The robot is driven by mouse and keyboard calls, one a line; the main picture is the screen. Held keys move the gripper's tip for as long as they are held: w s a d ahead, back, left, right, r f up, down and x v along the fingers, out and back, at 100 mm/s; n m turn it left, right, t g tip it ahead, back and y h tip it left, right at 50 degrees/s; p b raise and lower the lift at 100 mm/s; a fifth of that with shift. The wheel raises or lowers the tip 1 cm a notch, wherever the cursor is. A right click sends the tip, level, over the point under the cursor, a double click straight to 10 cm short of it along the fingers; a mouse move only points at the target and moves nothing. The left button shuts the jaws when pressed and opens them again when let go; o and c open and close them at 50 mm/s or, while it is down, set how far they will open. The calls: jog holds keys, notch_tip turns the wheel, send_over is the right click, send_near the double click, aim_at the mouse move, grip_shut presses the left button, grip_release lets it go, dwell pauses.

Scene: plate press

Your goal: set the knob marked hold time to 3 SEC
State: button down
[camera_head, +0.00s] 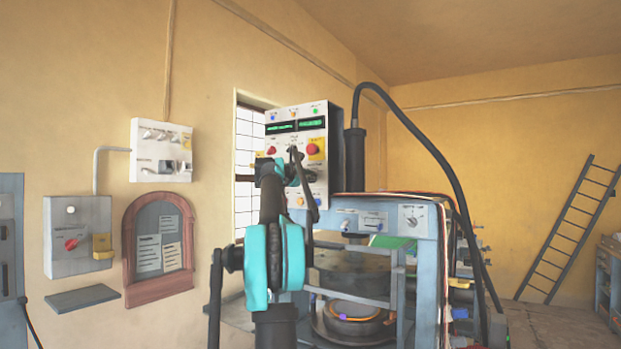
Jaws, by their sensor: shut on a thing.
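The white control box (315,181) of the press has two green displays, red buttons and small coloured lamps. My gripper (294,154) is against the front of this box, below the displays and between the red buttons. It is shut on a small knob there, which the fingers and wrist mostly hide. The words by it are too small to read, so I cannot tell its setting or confirm that it is the hold time knob. A separate dial knob (411,217) shows on the blue-grey press beam to the right, its label unreadable.
The press frame (427,270), with its round plates, stands right of my arm. A thick black hose (437,150) arches over it. A switch box (160,150), a grey box with a red knob (72,240) and a framed notice board (130,255) are on the left wall.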

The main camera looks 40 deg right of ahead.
jog(key=shift+m, duration=0.3)
jog(key=shift+s+f+m, duration=0.1)
jog(key=shift+f+m, duration=0.05)
jog(key=shift+m, duration=1.85)
jog(key=shift+f+m, duration=0.1)
jog(key=shift+m, duration=1.9)
jog(key=c, duration=1.3)
grip_release()
jog(key=v, duration=1.2)
